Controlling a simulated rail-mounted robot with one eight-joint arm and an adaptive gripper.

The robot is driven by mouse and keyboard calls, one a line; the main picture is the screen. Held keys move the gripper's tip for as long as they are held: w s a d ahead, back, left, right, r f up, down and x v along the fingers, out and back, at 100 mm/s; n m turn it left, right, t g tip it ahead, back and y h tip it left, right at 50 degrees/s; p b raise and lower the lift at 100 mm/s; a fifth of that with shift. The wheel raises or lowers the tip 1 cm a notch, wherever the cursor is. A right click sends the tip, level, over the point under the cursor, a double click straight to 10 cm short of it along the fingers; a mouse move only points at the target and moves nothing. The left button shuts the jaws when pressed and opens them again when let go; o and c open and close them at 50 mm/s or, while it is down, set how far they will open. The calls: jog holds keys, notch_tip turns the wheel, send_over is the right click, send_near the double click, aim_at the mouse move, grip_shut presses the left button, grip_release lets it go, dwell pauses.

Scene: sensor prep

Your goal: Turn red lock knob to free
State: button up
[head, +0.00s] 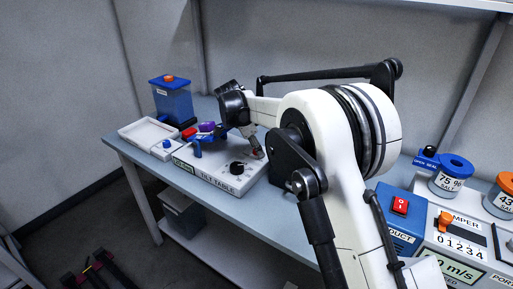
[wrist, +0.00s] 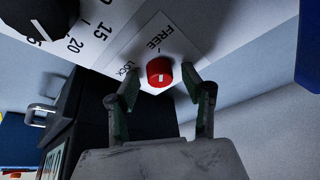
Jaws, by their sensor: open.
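The red lock knob (wrist: 160,72) shows in the wrist view, with a white pointer line on its face. It sits on a white plate (wrist: 176,38) marked FREE and LOCK. I cannot tell for sure which mark the line points to. My gripper (wrist: 161,82) is open, with one finger on each side of the knob; I cannot tell whether they touch it. In the head view the tilt table (head: 236,182) is a white box with a black knob (head: 237,168). The red knob (head: 257,153) shows only as a small spot at its right, beside my arm.
A blue container with an orange knob (head: 171,97) and a white tray (head: 148,136) stand at the left of the table. Labelled jars (head: 451,180) and a blue box with a red switch (head: 400,207) stand at the right. The table's front middle (head: 275,215) is clear.

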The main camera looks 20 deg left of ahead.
jog(key=v, duration=1.2)
jog(key=shift+w+d, duration=0.1)
